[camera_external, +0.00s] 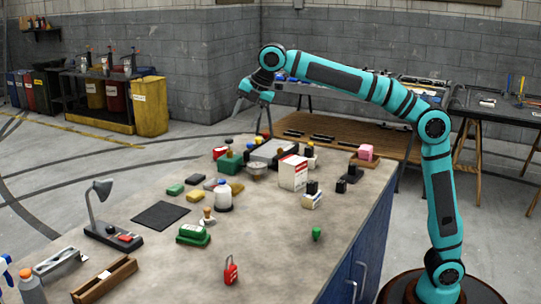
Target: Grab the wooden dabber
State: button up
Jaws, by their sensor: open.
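A small upright item with a tan wooden-looking knob and a pale base (207,216) stands on the workbench, left of its middle. It looks like the wooden dabber, but it is too small to be certain. It stands just behind a green boxy item and in front of a white jar. My gripper (257,97) is open and empty, high above the far end of the bench, well behind and above the dabber. The fine detail of its fingers is too small to see.
The workbench (270,245) has bare room at its front middle. A white jar (224,198), a green boxy item (193,235), a dark mat (161,215) and a grey lamp (95,212) surround the dabber. A white-and-red box (293,173) stands farther right. A red padlock (231,270) lies in front.

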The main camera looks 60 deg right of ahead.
jog(key=w+a+f+n+g, duration=0.2)
jog(key=w+a+f+n, duration=0.2)
jog(key=a, duration=0.5)
jog(key=n+g+h, duration=0.2)
jog(key=n+g, duration=0.1)
jog(key=n, duration=0.2)
send_near(207, 208)
jog(key=f, duration=1)
jog(key=shift+s+a+f, duration=0.1)
jog(key=shift+s+f, duration=0.05)
jog(key=shift+s, duration=0.05)
jog(key=c, duration=1.1)
